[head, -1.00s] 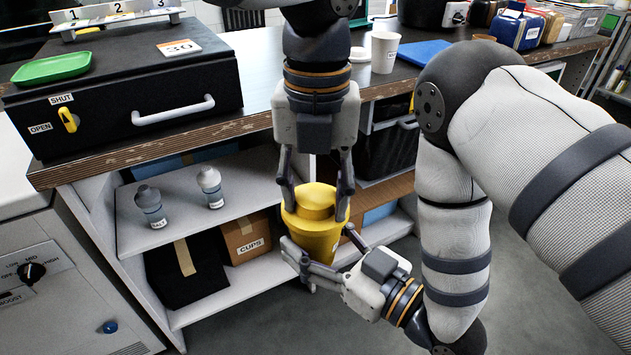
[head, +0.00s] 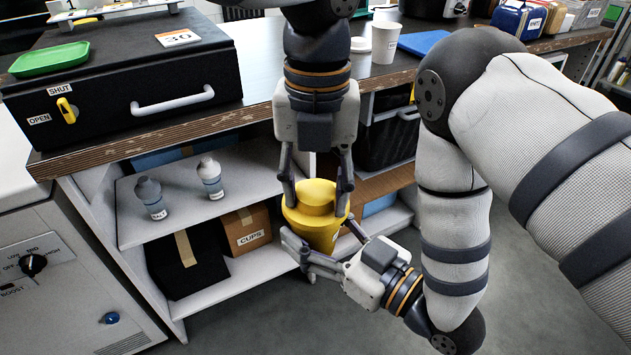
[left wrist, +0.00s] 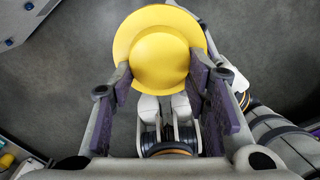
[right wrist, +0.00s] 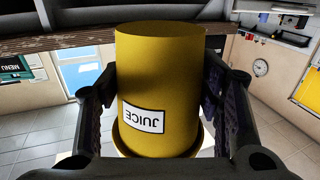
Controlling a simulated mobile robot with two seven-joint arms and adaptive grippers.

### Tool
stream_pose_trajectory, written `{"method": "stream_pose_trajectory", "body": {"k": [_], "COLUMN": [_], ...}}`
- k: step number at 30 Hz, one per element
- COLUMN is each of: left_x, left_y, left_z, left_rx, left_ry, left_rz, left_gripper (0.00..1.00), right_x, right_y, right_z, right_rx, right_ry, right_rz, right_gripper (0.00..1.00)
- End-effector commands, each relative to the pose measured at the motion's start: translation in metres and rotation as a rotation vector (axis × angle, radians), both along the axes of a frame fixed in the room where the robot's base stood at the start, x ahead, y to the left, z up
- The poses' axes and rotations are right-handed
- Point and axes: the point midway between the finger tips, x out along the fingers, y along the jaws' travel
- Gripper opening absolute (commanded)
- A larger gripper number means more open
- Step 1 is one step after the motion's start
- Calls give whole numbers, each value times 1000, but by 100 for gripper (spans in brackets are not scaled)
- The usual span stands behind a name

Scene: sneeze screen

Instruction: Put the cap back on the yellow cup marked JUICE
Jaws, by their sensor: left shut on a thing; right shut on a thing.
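The yellow cup (head: 318,238) is upright in front of the shelves, off any surface. In the right wrist view its JUICE label shows upside down on the cup (right wrist: 155,70). The yellow cap (head: 318,190) sits over the cup's top, with no gap that I can see; its round dome shows in the left wrist view (left wrist: 160,58). My left gripper (head: 318,185) comes from above and is shut on the cap's dome. My right gripper (head: 308,252) comes from the lower right and is shut around the cup's body. Whether the cap is fully seated, I cannot tell.
Above is the counter (head: 262,70) with a black case (head: 110,90), a white cup (head: 385,42) and a blue mat (head: 424,42). Open floor lies in front.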

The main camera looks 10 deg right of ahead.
Motion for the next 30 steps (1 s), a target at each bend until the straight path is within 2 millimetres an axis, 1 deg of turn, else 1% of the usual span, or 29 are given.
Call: {"method": "stream_pose_trajectory", "body": {"k": [2, 3, 6, 14, 17, 20, 27, 30], "left_x": [0, 0, 0, 0, 0, 1, 1, 0], "left_y": [0, 0, 0, 0, 0, 0, -1, -1], "left_z": [-1, -2, -2, -2, 3, 19, 77, 95], "left_rx": [1, 1, 1, 1, 0, -1, -1, -1], "left_ry": [0, 0, 0, 0, -2, -4, -5, -2], "left_rz": [0, -1, 0, -1, 0, 1, 1, 0], "left_gripper": [24, 45, 66, 66, 66, 66, 66, 66], "right_x": [0, 0, 0, 0, 0, 0, 0, 0], "right_y": [0, 0, 0, 0, 0, 0, 0, 0], "right_z": [1, 1, 1, 1, 1, 1, 1, 1], "right_rx": [1, 1, 1, 1, 1, 1, 1, 1], "right_ry": [-2, -2, -2, -2, -2, -2, -2, -2], "right_rz": [0, 0, 0, 0, 0, 0, 0, 0], "right_gripper": [9, 9, 9, 9, 9, 9, 9, 9]}}
